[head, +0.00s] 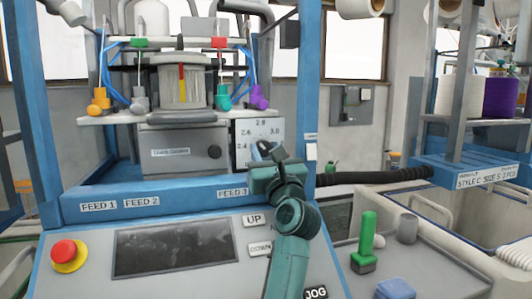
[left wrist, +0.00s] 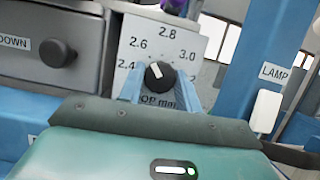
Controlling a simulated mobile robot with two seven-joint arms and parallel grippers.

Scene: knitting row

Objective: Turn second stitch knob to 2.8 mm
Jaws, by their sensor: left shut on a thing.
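The stitch knob (left wrist: 159,75) is black and round, on a white dial plate (left wrist: 190,40) marked 2.4, 2.6, 2.8, 3.0 and a partly hidden number at the right. Its white mark points up and to the left, roughly between 2.6 and 2.8. My left gripper (left wrist: 158,88) is shut on the knob, with one blue finger on each side of it. In the head view my left gripper (head: 266,150) reaches the lower part of the dial plate (head: 271,129) and hides the knob. My right gripper is not in view.
A grey take-down box with a black knob (head: 214,152) stands left of the dial. A blue post (left wrist: 242,60) with a lamp switch (left wrist: 266,110) rises at its right. The control panel (head: 170,247) with a red button (head: 65,251) lies in front.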

